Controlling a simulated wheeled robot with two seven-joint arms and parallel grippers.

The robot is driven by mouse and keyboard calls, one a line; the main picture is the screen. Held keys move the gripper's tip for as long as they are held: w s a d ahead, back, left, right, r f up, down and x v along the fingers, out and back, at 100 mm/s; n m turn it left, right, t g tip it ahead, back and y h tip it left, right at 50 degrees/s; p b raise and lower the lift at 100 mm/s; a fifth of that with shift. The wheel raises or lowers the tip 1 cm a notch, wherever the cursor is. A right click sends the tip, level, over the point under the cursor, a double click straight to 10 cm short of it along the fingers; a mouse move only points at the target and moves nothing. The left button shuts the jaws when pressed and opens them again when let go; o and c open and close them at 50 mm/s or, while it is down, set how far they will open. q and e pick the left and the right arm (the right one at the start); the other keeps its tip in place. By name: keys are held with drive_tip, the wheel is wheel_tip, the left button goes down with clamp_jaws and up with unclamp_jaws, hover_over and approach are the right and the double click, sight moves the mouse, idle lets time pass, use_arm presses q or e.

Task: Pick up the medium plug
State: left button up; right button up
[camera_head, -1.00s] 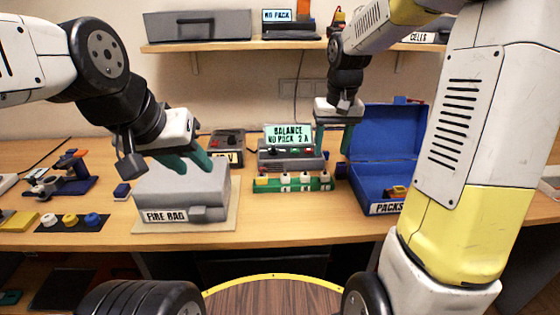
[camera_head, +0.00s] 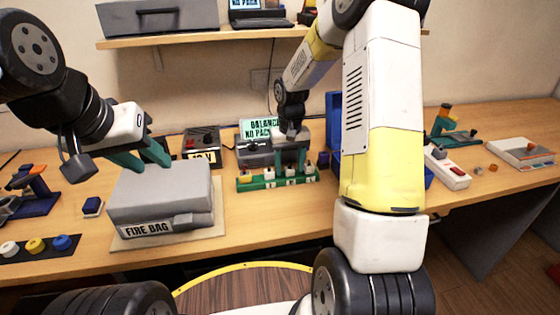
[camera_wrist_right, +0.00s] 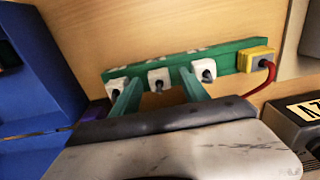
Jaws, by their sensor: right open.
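A green strip (camera_head: 278,182) on the bench holds a row of white plugs and a yellow plug (camera_head: 242,178) at its left end. In the right wrist view the yellow plug (camera_wrist_right: 257,60) has a red wire. The middle white plug (camera_wrist_right: 158,79) lies between the fingertips of my right gripper (camera_wrist_right: 160,92), with white plugs (camera_wrist_right: 205,70) and (camera_wrist_right: 116,86) to either side. My right gripper (camera_head: 291,152) is open above the strip. Which plug is the medium one is not marked. My left gripper (camera_head: 141,157) looks open, above the grey fire bag box (camera_head: 160,195).
The balance charger (camera_head: 255,153) stands right behind the strip. A blue case (camera_head: 333,125) is partly hidden by my right arm. A small dark blue block (camera_head: 323,160) stands just right of the strip. The bench front is clear between fire bag and right arm.

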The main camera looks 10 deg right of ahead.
sight(289, 168)
drive_tip(key=shift+f, duration=0.2)
clamp_jaws()
drive_tip(key=shift+r, duration=0.15)
drive_tip(key=shift+r, duration=0.7)
wheel_tip(289, 168, up, 2)
drive_tip(key=shift+r, duration=0.15)
drive_tip(key=s+d+r, duration=0.1)
drive_tip(key=s, duration=1.5)
drive_tip(key=shift+d, duration=0.4)
